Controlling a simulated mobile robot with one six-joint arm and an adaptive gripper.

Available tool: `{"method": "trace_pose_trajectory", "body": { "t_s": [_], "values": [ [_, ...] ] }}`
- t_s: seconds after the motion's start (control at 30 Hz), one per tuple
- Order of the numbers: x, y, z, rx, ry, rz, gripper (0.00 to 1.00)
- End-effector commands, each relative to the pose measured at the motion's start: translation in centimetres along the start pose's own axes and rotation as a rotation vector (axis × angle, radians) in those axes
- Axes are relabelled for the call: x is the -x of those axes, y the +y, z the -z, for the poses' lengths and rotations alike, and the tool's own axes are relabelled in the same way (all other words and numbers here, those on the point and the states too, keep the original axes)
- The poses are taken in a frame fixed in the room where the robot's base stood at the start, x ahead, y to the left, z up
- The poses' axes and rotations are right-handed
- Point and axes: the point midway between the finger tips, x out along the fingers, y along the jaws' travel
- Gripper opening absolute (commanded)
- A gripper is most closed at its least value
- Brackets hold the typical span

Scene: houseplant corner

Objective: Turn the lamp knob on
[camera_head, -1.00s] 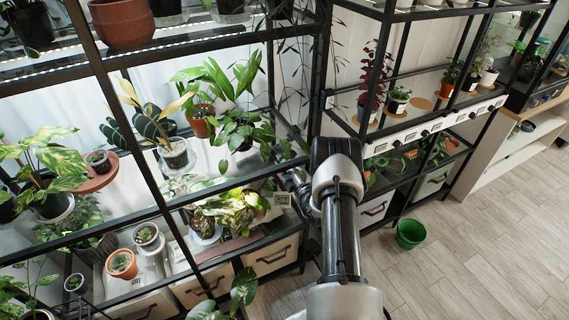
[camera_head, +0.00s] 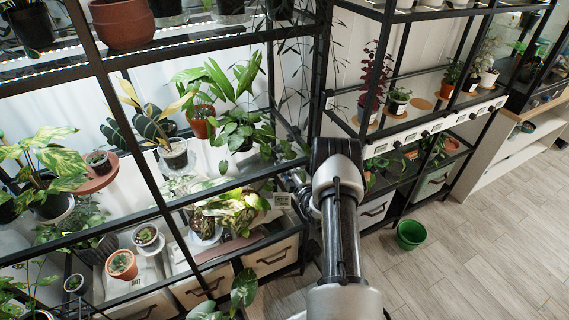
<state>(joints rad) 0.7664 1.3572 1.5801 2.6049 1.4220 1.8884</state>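A white strip (camera_head: 408,136) with labels runs along the front of the right-hand shelf. Small dark knobs sit on it, one near its middle (camera_head: 425,133) and another farther right (camera_head: 462,118). They are too small to tell which way they are turned, and I cannot tell which is the lamp knob. My arm rises from the bottom centre, and its bend hides the area left of the strip. Some grey and black parts of my arm show behind the bend. My gripper's fingers cannot be seen, so I cannot tell how near they are to a knob.
A black-framed plant shelf with lit levels and several pots fills the left. A green pot (camera_head: 410,235) stands on the wooden floor (camera_head: 480,250). The floor at lower right is clear.

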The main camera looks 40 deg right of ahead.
Motion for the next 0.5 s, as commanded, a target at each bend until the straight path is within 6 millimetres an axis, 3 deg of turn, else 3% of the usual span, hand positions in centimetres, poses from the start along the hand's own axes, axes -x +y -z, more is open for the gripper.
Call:
{"method": "trace_pose_trajectory", "body": {
  "t_s": [0.23,0.5],
  "values": [
    [1.2,-0.1,-0.1,0.000,-0.003,0.003,0.23],
    [6.7,0.0,-0.2,-0.002,-0.005,0.002,0.23]
  ]
}}
